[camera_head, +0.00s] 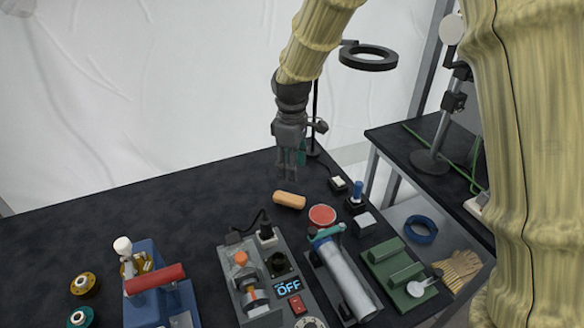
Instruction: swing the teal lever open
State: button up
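The teal lever (328,232) lies across the far end of a silver cylinder (346,272) on a dark base, at the lower middle right of the head view. My gripper (288,176) hangs fingers down above the back part of the table, behind the lever and up to its left in the picture. It is clear of the lever and touches nothing that I can make out. The fingers are small and close together here, so I cannot tell whether they are open or shut. A bit of teal (302,152) shows just behind the gripper.
A grey device with an OFF display (288,287) stands left of the cylinder, a green fixture (398,272) right. A ring lamp (368,58) stands behind. The table's back left is clear.

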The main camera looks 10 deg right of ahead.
aim_at(313, 235)
jog(key=k, duration=1.5)
